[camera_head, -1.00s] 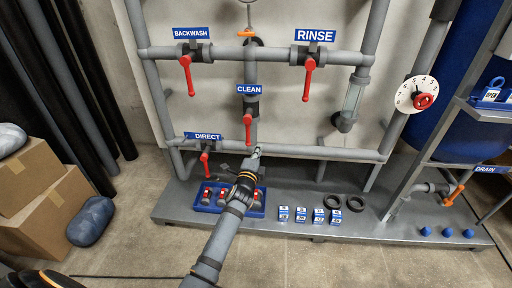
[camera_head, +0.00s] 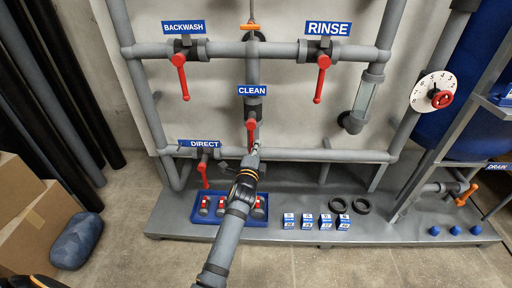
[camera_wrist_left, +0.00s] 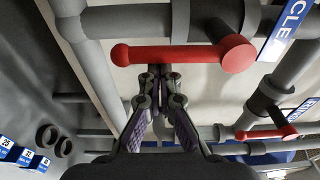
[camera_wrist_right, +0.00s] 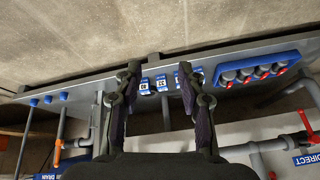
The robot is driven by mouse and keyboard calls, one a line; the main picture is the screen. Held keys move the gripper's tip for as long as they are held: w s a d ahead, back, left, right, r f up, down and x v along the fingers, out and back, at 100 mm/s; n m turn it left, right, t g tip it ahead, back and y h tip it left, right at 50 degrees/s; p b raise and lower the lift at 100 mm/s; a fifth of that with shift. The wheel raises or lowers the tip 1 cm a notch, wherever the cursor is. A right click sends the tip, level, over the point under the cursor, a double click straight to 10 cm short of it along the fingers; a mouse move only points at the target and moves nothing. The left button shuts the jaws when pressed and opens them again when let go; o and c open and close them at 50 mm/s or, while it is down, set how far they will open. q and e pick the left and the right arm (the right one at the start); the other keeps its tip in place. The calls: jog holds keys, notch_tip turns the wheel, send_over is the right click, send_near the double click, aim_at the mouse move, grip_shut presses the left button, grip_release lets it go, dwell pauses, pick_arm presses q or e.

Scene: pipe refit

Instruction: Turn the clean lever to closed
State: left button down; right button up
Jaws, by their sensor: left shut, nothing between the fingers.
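The clean lever (camera_head: 251,133) is red and hangs straight down under the blue CLEAN sign (camera_head: 252,90). My left gripper (camera_head: 256,146) is at the lever's lower end, just right of it in the head view. In the left wrist view the lever (camera_wrist_left: 180,54) runs crosswise just past the fingertips (camera_wrist_left: 160,72). These fingers are close together with nothing between them. I cannot tell whether they touch the lever. My right gripper (camera_wrist_right: 157,75) shows in the right wrist view, with its fingers apart and empty, over the floor platform.
Other red levers hang at BACKWASH (camera_head: 181,78), RINSE (camera_head: 322,80) and DIRECT (camera_head: 204,174). A grey horizontal pipe (camera_head: 320,155) passes behind my left gripper. A blue tray (camera_head: 230,219), small labelled boxes (camera_head: 307,222) and black rings (camera_head: 361,206) lie on the platform below.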

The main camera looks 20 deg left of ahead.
pick_arm(q)
jog(key=shift+a+m+p, duration=0.2)
jog(key=shift+m+p, duration=0.2)
jog(key=shift+p, duration=0.25)
pick_arm(e)
jog(key=shift+s+d+r+g, duration=0.1)
jog(key=shift+d+r+g, duration=0.15)
jog(key=shift+r+g, duration=0.25)
